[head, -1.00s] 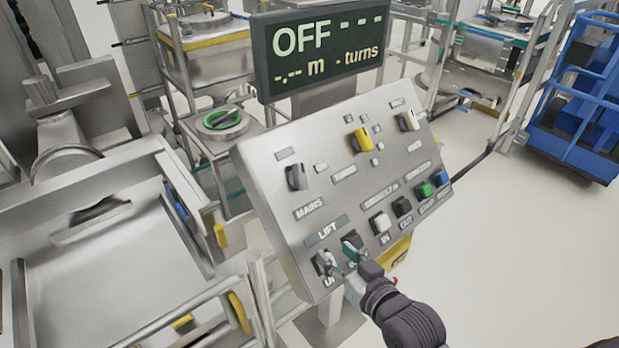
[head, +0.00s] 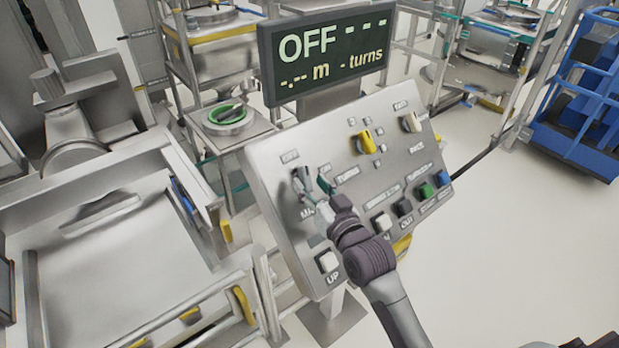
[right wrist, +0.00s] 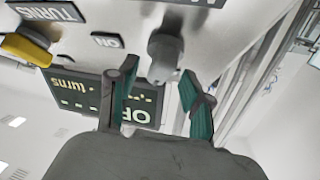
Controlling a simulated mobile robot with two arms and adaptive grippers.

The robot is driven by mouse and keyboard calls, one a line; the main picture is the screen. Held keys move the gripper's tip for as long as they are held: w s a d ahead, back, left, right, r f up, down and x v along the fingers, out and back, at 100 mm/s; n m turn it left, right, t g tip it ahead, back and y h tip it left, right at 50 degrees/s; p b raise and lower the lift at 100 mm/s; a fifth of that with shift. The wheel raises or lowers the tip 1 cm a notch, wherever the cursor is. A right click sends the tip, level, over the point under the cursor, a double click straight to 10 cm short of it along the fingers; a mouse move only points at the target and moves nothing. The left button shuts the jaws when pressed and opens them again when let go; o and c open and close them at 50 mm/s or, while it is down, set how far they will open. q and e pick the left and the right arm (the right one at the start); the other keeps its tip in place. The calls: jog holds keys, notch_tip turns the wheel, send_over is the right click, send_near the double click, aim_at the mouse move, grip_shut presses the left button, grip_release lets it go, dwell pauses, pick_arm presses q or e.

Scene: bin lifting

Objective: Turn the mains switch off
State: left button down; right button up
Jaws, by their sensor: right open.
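The mains switch, a grey rotary knob (right wrist: 163,55), sits on the sloped grey control panel (head: 285,235). My right gripper (head: 313,184) is at the panel's left part, over the mains switch, and partly covers it and its label in the head view. In the right wrist view my right gripper (right wrist: 157,98) is open, with one green-padded finger on each side of the knob's lower end. Contact with the knob cannot be made out. The display (head: 325,50) above the panel reads OFF. My left gripper is not in view.
Metal machinery with rails (head: 110,240) stands left. Open floor (head: 520,260) lies right.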

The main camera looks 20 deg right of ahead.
jog(key=shift+w+a, duration=0.15)
jog(key=shift+w, duration=0.55)
grip_shut()
jog(key=shift+n+g+y, duration=0.4)
jog(key=shift+n+y, duration=1.3)
jog(key=shift+n, duration=0.6)
grip_release()
